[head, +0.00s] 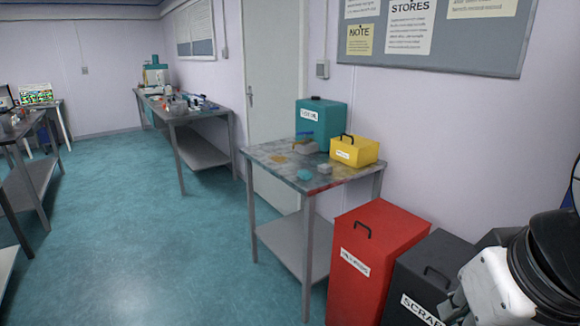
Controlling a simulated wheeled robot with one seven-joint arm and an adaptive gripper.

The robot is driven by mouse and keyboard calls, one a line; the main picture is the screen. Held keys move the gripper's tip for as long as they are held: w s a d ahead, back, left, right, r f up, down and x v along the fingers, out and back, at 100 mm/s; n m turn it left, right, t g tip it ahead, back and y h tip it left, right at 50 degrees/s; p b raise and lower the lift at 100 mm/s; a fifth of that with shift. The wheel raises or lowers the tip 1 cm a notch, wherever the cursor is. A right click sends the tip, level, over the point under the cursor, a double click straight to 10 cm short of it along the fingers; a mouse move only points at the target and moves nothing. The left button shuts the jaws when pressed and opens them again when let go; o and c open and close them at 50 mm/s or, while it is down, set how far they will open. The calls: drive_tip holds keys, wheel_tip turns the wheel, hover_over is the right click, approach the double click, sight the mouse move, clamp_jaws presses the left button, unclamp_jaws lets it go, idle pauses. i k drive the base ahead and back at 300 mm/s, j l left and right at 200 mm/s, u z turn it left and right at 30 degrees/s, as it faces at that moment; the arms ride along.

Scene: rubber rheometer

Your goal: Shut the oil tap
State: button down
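I cannot make out the oil tap in the head view. A teal box (331,118) with a white label stands at the back of the near side table (262,153); I cannot read the label surely. Part of my own arm, white and black, fills the bottom right corner. My gripper is not in view.
A yellow box (354,151) with a black handle sits on the near table. A red bin (372,250) and a dark bin (420,275) stand by the wall. A long bench (210,116) stands further back. The teal floor (150,235) is clear at left centre.

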sight(311, 132)
drive_tip(key=i+j+z, duration=0.1)
drive_tip(key=i+j, duration=0.25)
drive_tip(key=i+j+z, duration=0.1)
drive_tip(key=i+j, duration=0.25)
drive_tip(key=i+j+z, duration=0.1)
drive_tip(key=i+j, duration=0.55)
drive_tip(key=j, duration=0.15)
drive_tip(key=i+j+z, duration=0.15)
drive_tip(key=i+j, duration=0.15)
drive_tip(key=i+j+z, duration=0.1)
drive_tip(key=i+j, duration=0.2)
drive_tip(key=j, duration=0.25)
drive_tip(key=i+j+z, duration=0.1)
drive_tip(key=i+j, duration=0.15)
drive_tip(key=j, duration=0.25)
